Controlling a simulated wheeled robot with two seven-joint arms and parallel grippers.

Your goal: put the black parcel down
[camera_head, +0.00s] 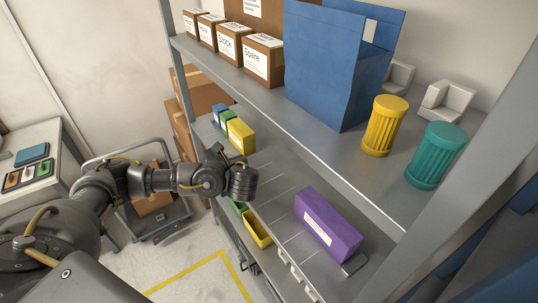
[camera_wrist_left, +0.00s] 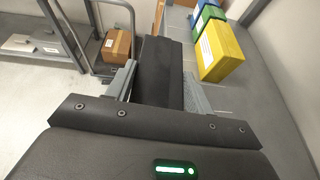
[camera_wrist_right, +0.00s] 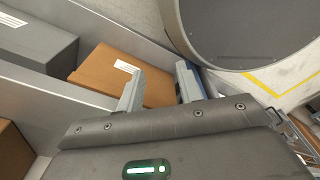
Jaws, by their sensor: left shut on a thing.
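The black parcel (camera_wrist_left: 160,72) is between the two grey fingers of my left gripper (camera_wrist_left: 157,88) in the left wrist view. The gripper is shut on it. In the head view my left wrist (camera_head: 242,183) is at the open side of the lower shelf (camera_head: 275,190), between a yellow box and a purple box. The parcel cannot be made out there. My right gripper (camera_wrist_right: 158,84) shows only in the right wrist view, its fingers apart with nothing held between them. A brown box (camera_wrist_right: 110,70) lies beyond these fingers.
A yellow box (camera_head: 241,136) stands with a green and a blue one on the lower shelf. A purple box (camera_head: 328,224) lies farther right, with bare shelf between. The upper shelf holds a blue bin (camera_head: 330,70), cartons (camera_head: 263,60) and yellow (camera_head: 385,126) and teal (camera_head: 437,155) containers.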

